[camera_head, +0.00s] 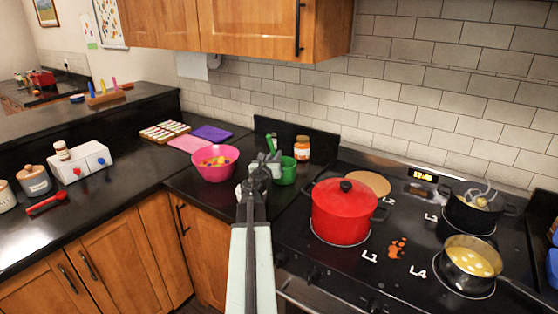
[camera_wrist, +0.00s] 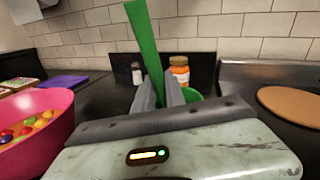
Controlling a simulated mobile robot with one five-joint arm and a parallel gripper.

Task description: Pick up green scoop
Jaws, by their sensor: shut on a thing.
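The green scoop (camera_head: 288,171) is at the counter corner in the head view, just right of my gripper (camera_head: 266,163). In the wrist view, the scoop's long green handle (camera_wrist: 145,40) rises between the two grey fingers of my gripper (camera_wrist: 163,92), tilted a little to the left. The gripper is shut on this handle. Part of the scoop's green cup shows behind the right finger, mostly hidden. I cannot tell whether the cup touches the counter.
A pink bowl (camera_head: 215,163) of colourful balls stands close on the left. A red pot (camera_head: 342,211) sits on the stove to the right, near a round wooden board (camera_head: 371,182). The tiled wall is behind.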

